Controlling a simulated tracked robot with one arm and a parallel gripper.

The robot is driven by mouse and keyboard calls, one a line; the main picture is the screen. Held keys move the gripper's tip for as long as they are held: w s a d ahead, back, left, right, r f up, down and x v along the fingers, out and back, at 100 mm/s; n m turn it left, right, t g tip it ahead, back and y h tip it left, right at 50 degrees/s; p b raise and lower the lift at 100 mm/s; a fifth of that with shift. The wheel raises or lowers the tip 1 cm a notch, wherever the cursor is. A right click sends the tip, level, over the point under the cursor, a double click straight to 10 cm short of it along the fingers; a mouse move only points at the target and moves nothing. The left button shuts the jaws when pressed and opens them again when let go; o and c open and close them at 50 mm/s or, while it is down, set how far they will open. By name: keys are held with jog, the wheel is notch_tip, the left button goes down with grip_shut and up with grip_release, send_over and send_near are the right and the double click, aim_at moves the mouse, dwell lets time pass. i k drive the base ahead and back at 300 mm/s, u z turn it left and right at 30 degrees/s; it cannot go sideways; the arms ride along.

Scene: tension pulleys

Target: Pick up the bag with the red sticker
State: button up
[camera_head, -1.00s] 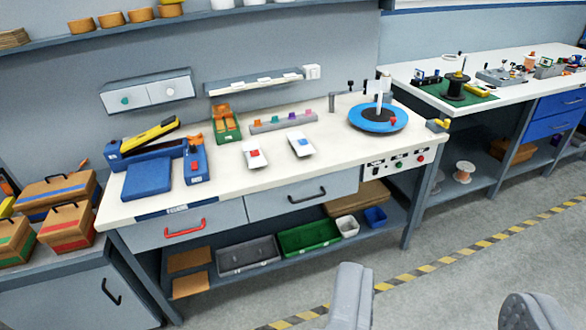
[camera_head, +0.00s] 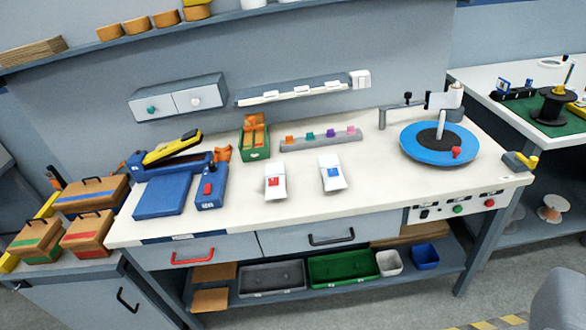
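The bag with the red sticker (camera_head: 275,183) is a small white pouch lying on the pale worktop (camera_head: 385,182), near the middle of the bench. A similar white bag with a blue sticker (camera_head: 332,174) lies just to its right, with a gap between them. Only a grey part of my gripper (camera_head: 560,302) shows, at the bottom right corner. It is far from both bags and touches neither. The rest of the gripper is outside the picture, so its opening cannot be judged.
A blue tool (camera_head: 210,187) stands left of the red-sticker bag. Behind are a green box (camera_head: 255,145) and a rack of coloured pegs (camera_head: 321,140). A blue turntable (camera_head: 412,146) stands at the right. The worktop in front of the bags is clear.

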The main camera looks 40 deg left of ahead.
aim_at(275, 177)
jog(key=u, duration=0.5)
jog(key=i, duration=1.2)
jog(key=u, duration=0.9)
